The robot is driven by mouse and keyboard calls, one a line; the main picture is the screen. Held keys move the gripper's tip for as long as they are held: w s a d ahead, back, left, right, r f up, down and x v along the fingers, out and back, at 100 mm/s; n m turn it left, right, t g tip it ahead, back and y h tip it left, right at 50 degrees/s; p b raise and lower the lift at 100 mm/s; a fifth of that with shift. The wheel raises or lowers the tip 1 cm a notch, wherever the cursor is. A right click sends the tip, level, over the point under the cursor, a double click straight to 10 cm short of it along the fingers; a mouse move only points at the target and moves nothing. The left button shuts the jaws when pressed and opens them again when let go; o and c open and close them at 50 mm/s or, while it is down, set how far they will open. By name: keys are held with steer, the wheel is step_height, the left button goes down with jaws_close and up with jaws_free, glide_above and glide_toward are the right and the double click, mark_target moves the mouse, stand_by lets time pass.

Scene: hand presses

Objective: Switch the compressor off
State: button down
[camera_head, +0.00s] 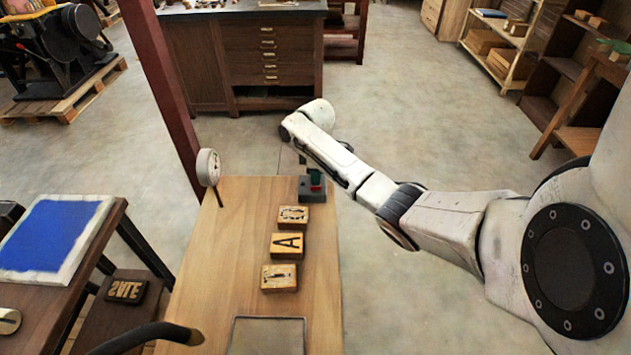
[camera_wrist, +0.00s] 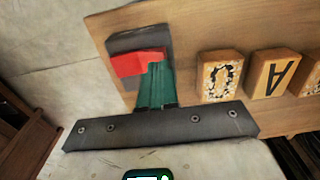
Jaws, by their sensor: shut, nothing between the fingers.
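A grey switch box (camera_head: 307,195) with a red rocker or button (camera_head: 316,189) sits at the far end of the wooden table. In the wrist view the dark box (camera_wrist: 125,43) and its red part (camera_wrist: 130,64) are near the top centre. My gripper (camera_head: 315,175) is over the box, with its green fingers together and nothing between them. In the wrist view the gripper (camera_wrist: 156,70) overlaps the right part of the red piece and hides some of the box. I cannot tell whether the fingertips touch it. The compressor itself cannot be made out.
Three letter blocks (camera_head: 287,245) stand in a row on the wooden table (camera_head: 225,270), nearest one close to the box. A round gauge (camera_head: 208,167) rises at the table's left edge. A blue panel (camera_head: 55,235) lies on the left table. Floor right of the table is clear.

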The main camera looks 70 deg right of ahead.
steer(key=shift+f+b, duration=0.35)
steer(key=shift+f, duration=0.35)
steer(key=shift+r, duration=0.1)
step_height(320, 180, up, 7)
steer(key=p, duration=0.7)
stand_by(0.3)
stand_by(0.5)
